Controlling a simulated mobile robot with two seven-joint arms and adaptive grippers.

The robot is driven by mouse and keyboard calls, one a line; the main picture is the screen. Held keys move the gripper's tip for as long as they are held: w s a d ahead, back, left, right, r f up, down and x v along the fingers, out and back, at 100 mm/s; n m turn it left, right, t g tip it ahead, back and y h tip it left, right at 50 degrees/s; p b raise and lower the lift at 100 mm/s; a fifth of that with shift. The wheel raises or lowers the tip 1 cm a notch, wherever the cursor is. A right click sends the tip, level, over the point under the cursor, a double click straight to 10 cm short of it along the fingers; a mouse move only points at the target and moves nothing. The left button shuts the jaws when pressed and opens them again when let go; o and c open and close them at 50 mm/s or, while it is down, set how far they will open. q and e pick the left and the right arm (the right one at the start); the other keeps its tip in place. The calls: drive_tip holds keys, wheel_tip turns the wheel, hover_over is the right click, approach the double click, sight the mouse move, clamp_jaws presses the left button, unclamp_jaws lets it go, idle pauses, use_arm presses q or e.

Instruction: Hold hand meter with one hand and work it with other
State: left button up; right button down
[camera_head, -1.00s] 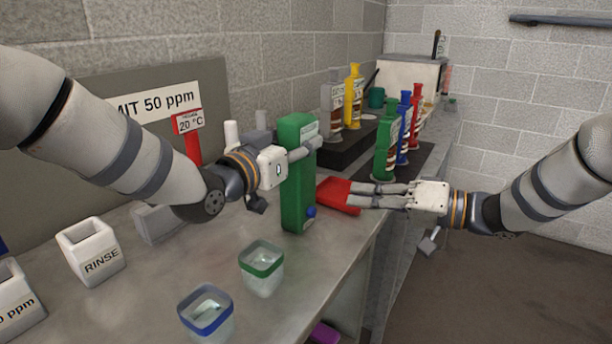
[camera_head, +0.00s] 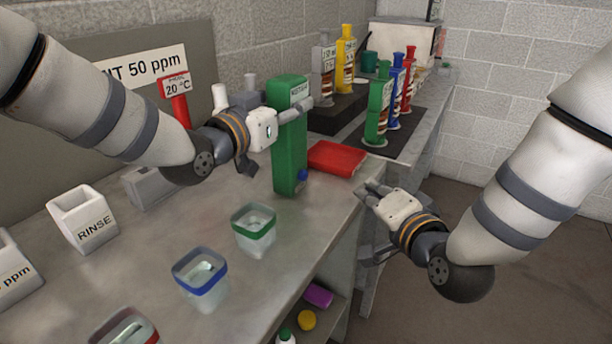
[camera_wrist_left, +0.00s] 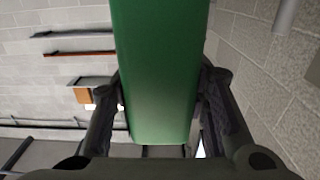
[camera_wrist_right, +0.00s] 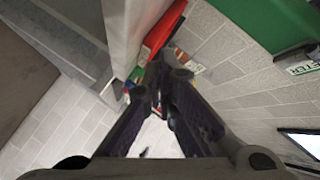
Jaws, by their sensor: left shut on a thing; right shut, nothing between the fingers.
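The hand meter is a tall green box (camera_head: 290,140) with a white label near its top and a blue knob (camera_head: 303,175) low on its front side. It stands upright at the bench. My left gripper (camera_head: 290,114) is shut on its upper part, one finger on each side; the left wrist view shows the green body (camera_wrist_left: 158,75) between the fingers. My right gripper (camera_head: 372,192) is shut and empty, in front of the bench edge, to the right of and apart from the meter. In the right wrist view a green part (camera_wrist_right: 265,20) shows at top right.
A red flat box (camera_head: 337,158) lies behind the meter. Green (camera_head: 378,112), blue (camera_head: 396,92) and red (camera_head: 410,80) bottles stand on a dark mat. Cups with green (camera_head: 254,230) and blue (camera_head: 200,278) rims stand in front, with a RINSE container (camera_head: 84,220) at left. The shelf below holds small items.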

drive_tip(key=shift+w+a, duration=0.8)
drive_tip(key=shift+a, duration=0.4)
drive_tip(key=shift+w+a, duration=0.75)
drive_tip(key=shift+a, duration=0.4)
drive_tip(key=shift+w+a, duration=0.8)
drive_tip(key=shift+a, duration=0.4)
drive_tip(key=shift+w+a, duration=0.25)
drive_tip(key=shift+a, duration=0.1)
drive_tip(key=shift+w+a, duration=0.3)
drive_tip(key=shift+a, duration=0.15)
drive_tip(key=shift+s+d, duration=0.55)
drive_tip(key=shift+d, duration=0.25)
drive_tip(key=shift+s+d, duration=0.7)
drive_tip(key=shift+d, duration=0.35)
drive_tip(key=shift+s+d, duration=0.7)
drive_tip(key=shift+d, duration=0.35)
